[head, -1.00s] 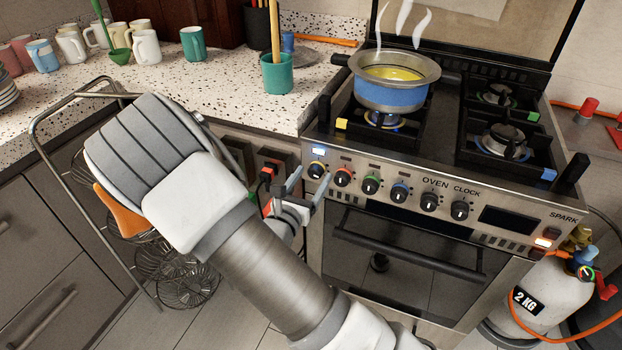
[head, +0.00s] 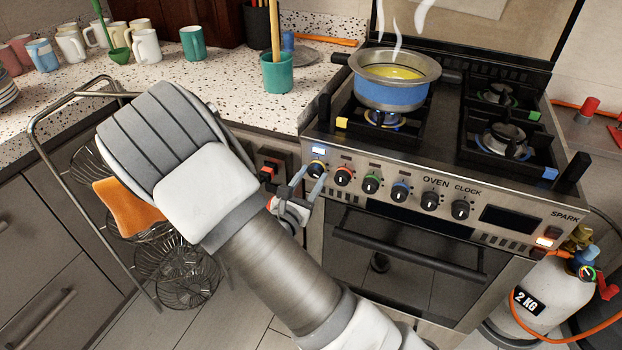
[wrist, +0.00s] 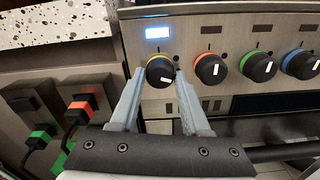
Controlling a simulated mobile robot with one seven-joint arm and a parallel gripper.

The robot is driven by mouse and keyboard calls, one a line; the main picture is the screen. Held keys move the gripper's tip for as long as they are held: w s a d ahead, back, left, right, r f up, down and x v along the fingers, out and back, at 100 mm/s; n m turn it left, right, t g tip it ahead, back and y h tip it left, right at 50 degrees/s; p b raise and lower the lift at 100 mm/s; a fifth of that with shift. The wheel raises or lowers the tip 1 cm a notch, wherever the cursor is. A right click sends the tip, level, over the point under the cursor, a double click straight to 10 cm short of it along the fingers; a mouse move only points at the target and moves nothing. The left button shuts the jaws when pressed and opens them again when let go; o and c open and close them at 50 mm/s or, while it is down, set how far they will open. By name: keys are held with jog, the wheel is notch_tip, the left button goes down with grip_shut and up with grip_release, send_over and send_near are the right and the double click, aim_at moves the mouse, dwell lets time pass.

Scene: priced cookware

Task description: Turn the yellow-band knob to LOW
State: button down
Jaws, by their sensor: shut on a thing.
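The yellow-band knob (head: 316,170) is the leftmost knob on the stove's front panel. It is black with a yellow ring and a white mark, which points down and slightly right in the wrist view (wrist: 160,70). My gripper (head: 312,182) is at this knob. In the wrist view its two grey fingers (wrist: 160,78) stand on either side of the knob, shut on it. A lit white-blue lamp (wrist: 157,33) is above the knob. LOW lettering is not readable.
Red-band (wrist: 210,68), green-band (wrist: 257,66) and blue-band (wrist: 300,64) knobs sit to the right. A steaming pot (head: 390,92) stands on the front-left burner, which shows blue flame. Sockets with plugs (wrist: 82,106) are left of the stove. A wire rack (head: 165,265) stands by the counter.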

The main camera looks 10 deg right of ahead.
jog(key=m+b, duration=0.1)
jog(key=m, duration=0.2)
jog(key=shift+f, duration=0.15)
jog(key=shift+m+b, duration=1.05)
jog(key=shift+m, duration=0.35)
jog(key=shift+c, duration=1.9)
grip_release()
jog(key=shift+a, duration=0.1)
jog(key=p+v, duration=0.2)
jog(key=v, duration=1.5)
jog(key=shift+s+p, duration=0.15)
jog(key=shift+p, duration=0.2)
jog(key=shift+r, duration=0.25)
